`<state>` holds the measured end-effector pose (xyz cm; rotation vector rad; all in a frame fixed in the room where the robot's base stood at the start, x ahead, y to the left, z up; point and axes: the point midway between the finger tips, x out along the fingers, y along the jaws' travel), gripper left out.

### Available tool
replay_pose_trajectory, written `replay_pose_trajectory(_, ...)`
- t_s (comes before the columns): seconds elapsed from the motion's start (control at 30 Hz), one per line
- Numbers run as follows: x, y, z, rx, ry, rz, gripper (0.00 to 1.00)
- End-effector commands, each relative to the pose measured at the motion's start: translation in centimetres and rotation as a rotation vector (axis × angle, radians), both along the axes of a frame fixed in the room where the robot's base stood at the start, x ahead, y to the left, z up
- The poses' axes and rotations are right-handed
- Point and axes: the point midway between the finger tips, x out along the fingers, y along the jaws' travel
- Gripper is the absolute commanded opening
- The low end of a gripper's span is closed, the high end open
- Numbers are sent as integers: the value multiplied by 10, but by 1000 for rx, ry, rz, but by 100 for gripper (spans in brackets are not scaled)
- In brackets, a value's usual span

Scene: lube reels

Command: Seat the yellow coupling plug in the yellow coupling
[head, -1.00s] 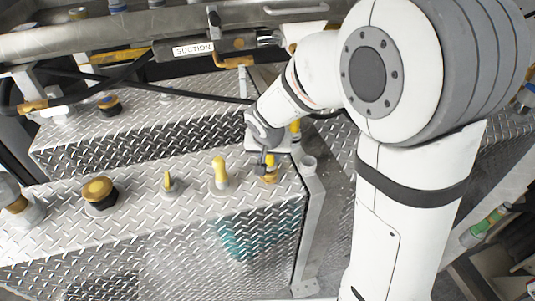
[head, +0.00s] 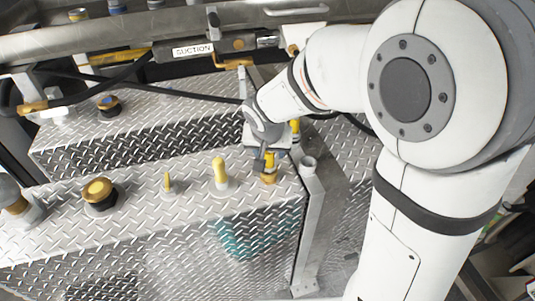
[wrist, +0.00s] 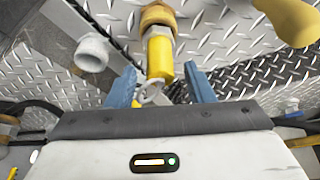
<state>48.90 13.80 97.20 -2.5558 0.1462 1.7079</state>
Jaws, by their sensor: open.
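The yellow coupling plug (head: 269,160) stands upright at a brass-yellow coupling (head: 268,178) near the right end of the diamond-plate top. In the wrist view the plug (wrist: 160,58) shows a grey band between its yellow body and the brass coupling (wrist: 157,17), with a pale ring at its near end. I cannot tell how deep the plug sits. My gripper (wrist: 161,86) is open, its blue fingers apart on either side of the plug's near end, with gaps visible. In the head view my gripper (head: 264,150) is just above and behind the plug, its fingers partly hidden.
A grey pipe end (head: 309,164) stands close on the right. A SUCTION-labelled pipe (head: 193,50) and black hoses lie behind.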

Motion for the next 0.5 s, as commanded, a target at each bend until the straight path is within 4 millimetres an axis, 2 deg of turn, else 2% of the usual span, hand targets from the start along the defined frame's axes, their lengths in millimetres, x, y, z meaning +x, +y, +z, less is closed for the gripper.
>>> replay_pose_trajectory(0.03, -4, 1, 14, 2, -6, 0, 48)
replay_pose_trajectory(0.2, -18, 3, 47, 2, -5, 2, 48)
replay_pose_trajectory(0.33, -26, 4, 66, 1, -3, 1, 48)
replay_pose_trajectory(0.5, -32, 4, 79, 0, -1, 1, 48)
